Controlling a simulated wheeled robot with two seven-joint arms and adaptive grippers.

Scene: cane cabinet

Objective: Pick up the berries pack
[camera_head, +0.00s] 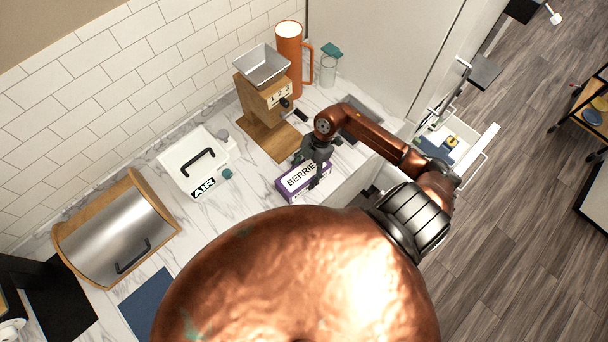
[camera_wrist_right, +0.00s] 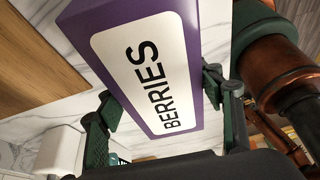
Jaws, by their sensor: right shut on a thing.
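The berries pack (camera_head: 291,193) is a purple box with a white label reading BERRIES, on the marble counter near its front edge in the head view. My right gripper (camera_head: 318,166) reaches it from above and is shut on it. In the right wrist view the berries pack (camera_wrist_right: 150,65) fills the middle, between the two fingers of my right gripper (camera_wrist_right: 160,115). I cannot tell whether the pack touches the counter. My left gripper is not in view.
A white air fryer (camera_head: 190,150) stands left of the pack. A wooden grinder (camera_head: 262,100) and an orange mug (camera_head: 289,50) stand behind it. A steel-lidded bread box (camera_head: 115,235) is at the left. An open drawer (camera_head: 465,140) with items is at the right.

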